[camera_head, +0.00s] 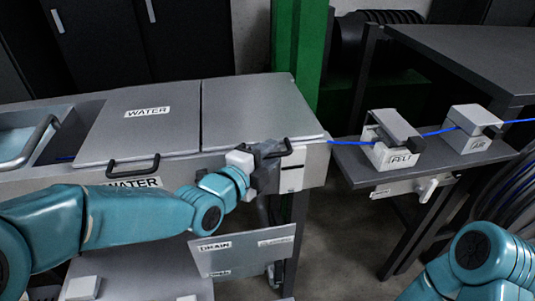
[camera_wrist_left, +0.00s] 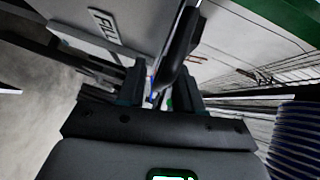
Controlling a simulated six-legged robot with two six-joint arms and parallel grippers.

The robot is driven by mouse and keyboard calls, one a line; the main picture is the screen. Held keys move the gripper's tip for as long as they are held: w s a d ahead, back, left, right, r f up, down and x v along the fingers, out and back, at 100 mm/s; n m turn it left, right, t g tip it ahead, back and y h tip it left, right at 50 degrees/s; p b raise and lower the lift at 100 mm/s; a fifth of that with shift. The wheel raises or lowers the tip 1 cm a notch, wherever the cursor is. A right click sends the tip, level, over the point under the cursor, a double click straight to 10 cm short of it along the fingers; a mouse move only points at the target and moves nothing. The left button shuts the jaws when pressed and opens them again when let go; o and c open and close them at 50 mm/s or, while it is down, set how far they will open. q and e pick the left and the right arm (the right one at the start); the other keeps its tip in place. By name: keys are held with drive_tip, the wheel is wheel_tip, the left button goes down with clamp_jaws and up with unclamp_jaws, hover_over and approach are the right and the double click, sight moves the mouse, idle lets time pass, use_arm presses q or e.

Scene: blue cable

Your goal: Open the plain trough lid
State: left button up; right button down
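The plain trough lid (camera_head: 255,112) is a flat grey panel with no label, lying shut on the right half of the trough. Its dark bar handle (camera_head: 279,149) is at the front edge, and a dark bar (camera_wrist_left: 178,48) also shows in the left wrist view. My left gripper (camera_head: 268,158) is at this handle. In the left wrist view its two fingers (camera_wrist_left: 160,88) stand apart, with the bar's end between or just beyond them. I cannot tell whether they touch it. My right arm shows at the lower right, but its gripper is out of view.
The WATER lid (camera_head: 140,125) lies shut to the left, with its own handle (camera_head: 133,166). A side shelf (camera_head: 425,165) holds two clamp blocks, PELI (camera_head: 392,150) and AIR (camera_head: 470,135), with a blue cable (camera_head: 437,132). A DRAIN panel (camera_head: 240,258) hangs below. A green post (camera_head: 308,60) stands behind.

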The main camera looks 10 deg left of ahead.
use_arm(q)
clamp_jaws()
drive_tip(key=w+a+r+p, duration=0.1)
drive_tip(key=w+r+p, duration=0.2)
drive_tip(key=r+p, duration=0.8)
drive_tip(key=w+a+r+g+p, duration=0.1)
drive_tip(key=w+r+p, duration=0.3)
drive_tip(key=r+p, duration=0.7)
drive_tip(key=shift+w+a+r+n, duration=0.2)
drive_tip(key=shift+w+r+n, duration=0.15)
drive_tip(key=shift+r, duration=0.95)
